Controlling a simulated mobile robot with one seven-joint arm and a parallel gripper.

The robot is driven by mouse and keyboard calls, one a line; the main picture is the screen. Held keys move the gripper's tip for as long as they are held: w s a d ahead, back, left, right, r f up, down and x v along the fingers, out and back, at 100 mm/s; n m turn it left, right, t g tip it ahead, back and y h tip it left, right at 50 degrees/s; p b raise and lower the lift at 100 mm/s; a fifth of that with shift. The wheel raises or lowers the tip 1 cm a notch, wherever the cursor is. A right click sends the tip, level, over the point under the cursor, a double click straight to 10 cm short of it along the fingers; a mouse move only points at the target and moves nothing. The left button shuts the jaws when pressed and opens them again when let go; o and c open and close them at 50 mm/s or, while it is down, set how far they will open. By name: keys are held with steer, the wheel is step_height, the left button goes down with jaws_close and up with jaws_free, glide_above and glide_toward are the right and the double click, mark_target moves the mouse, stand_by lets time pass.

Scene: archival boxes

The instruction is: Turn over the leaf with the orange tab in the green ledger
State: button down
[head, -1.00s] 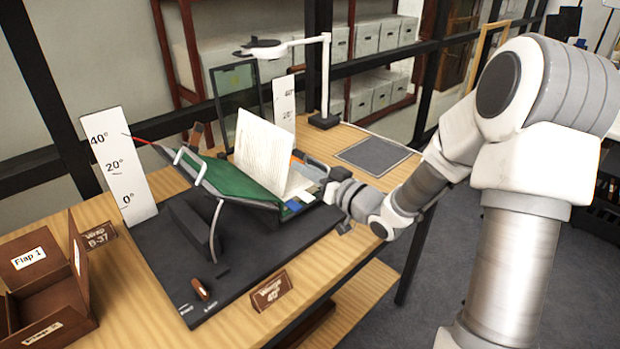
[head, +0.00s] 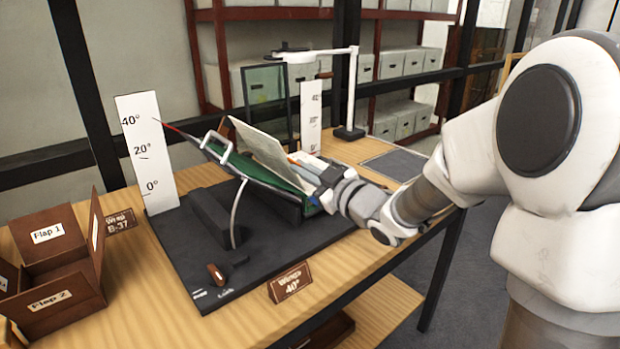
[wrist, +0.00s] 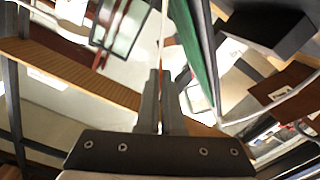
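The green ledger (head: 285,180) lies open on a dark cradle, its left side raised on a slope. A pale leaf (head: 258,147) stands up from it and leans to the left. My gripper (head: 322,182) is at the ledger's near right end, at the leaf's lower edge. In the wrist view my gripper's fingers (wrist: 161,100) are nearly together, with a thin edge between them that looks like the leaf. The green cover (wrist: 206,65) is just right of the fingers there.
A white angle scale (head: 147,155) stands left of the cradle, and another (head: 311,115) behind. A lamp (head: 353,95) and a grey mat (head: 398,163) are at the back right.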

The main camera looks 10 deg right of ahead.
steer(key=shift+s+a+f+n+b, duration=0.2)
steer(key=shift+a+n+b, duration=0.2)
steer(key=shift+b, duration=0.1)
steer(key=c, duration=1.1)
jaws_free()
steer(key=shift+o, duration=0.2)
steer(key=shift+s+d, duration=0.1)
steer(key=b+v, duration=0.1)
steer(key=v, duration=1.6)
steer(key=shift+s, duration=0.15)
